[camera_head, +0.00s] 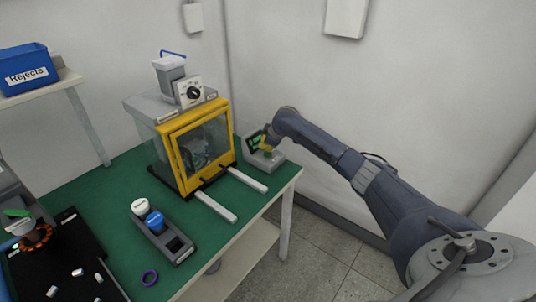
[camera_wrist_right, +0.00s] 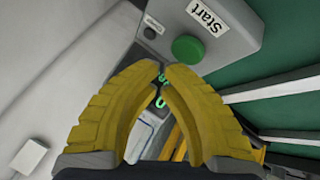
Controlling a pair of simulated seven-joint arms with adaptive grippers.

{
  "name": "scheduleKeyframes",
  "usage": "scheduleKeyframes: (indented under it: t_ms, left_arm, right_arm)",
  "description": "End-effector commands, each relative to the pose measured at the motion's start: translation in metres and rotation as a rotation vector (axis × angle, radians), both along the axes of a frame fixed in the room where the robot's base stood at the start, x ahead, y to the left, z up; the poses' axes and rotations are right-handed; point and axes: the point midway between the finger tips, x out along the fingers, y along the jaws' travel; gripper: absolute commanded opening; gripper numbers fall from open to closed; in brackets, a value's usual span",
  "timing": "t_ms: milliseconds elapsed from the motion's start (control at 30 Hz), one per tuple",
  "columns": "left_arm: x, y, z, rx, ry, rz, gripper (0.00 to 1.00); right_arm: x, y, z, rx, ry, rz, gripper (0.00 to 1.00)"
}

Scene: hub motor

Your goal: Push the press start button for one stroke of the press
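The press (camera_head: 203,150) has a yellow-framed clear front door and stands at the back of the green table. In the right wrist view the green start button (camera_wrist_right: 188,48) is round, next to a "Start" label (camera_wrist_right: 207,16). My right gripper (camera_wrist_right: 162,76) has its yellow fingertips together with nothing seen between them. The tips appear just beside the button in that view; I cannot tell whether they touch it. My left gripper is not in view.
Two white rails (camera_head: 216,206) extend from the press front. A grey holder (camera_head: 170,240) with white and blue-topped parts and a purple ring (camera_head: 149,277) lie nearer. A black mat (camera_head: 75,262) with small parts is at left. A blue Rejects bin (camera_head: 27,72) sits on a shelf.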

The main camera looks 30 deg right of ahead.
Motion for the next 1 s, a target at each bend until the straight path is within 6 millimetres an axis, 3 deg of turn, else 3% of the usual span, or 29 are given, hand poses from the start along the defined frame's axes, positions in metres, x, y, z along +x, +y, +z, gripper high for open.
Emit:
scheduleKeyframes:
  t_ms: [1000]
  left_arm:
    - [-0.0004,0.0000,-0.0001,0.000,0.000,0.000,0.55]
  right_arm:
    - [0.0000,-0.0001,-0.0087,0.000,0.000,0.000,0.00]
